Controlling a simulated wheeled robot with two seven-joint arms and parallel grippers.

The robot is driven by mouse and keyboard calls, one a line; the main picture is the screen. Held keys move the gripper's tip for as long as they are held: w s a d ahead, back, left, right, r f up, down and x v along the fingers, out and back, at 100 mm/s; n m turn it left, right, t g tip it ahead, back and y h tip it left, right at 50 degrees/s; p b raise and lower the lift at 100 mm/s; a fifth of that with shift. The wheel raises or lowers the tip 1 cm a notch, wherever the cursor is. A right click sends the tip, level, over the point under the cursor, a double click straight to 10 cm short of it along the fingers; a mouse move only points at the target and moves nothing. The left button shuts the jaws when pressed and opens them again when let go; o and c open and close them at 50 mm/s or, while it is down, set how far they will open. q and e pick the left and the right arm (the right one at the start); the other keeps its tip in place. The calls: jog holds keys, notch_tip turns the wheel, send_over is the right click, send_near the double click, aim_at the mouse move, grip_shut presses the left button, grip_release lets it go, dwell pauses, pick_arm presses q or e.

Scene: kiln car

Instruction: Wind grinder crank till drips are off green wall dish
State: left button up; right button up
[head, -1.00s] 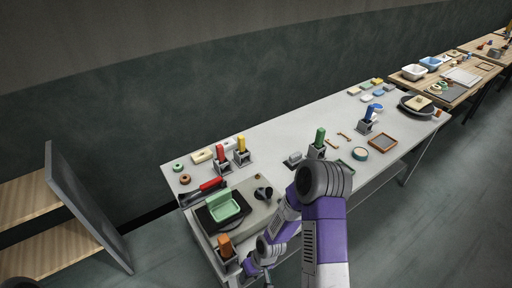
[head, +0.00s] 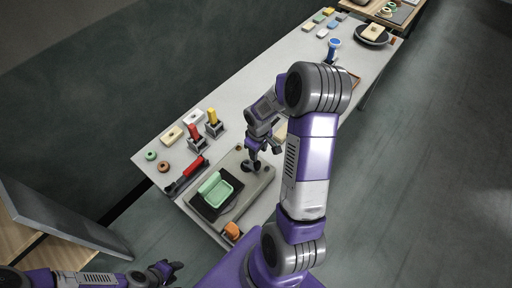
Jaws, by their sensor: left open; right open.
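The green wall dish (head: 222,190) sits tilted up on the dark square plate of the grinder (head: 262,182), a beige slab at the near left end of the table. Whether drips are on the dish is too small to tell. A dark crank knob (head: 246,167) stands on the slab, right of the dish. My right gripper (head: 254,163) is open, pointing down at the knob; I cannot tell whether it touches it. My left gripper (head: 174,267) is open and empty, low at the left, off the table's near edge.
A red-handled tool (head: 187,175) lies left of the slab. Red (head: 194,133) and yellow (head: 212,118) handled tools stand in holders behind. My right arm hides part of the table's middle.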

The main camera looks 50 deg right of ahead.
aim_at(257, 163)
notch_tip(257, 163, down, 3)
jog(key=shift+w+f+b, duration=0.1)
jog(key=shift+b, duration=0.85)
jog(key=shift+f+b, duration=1.85)
jog(key=shift+f, duration=0.45)
jog(key=shift+c, duration=0.5)
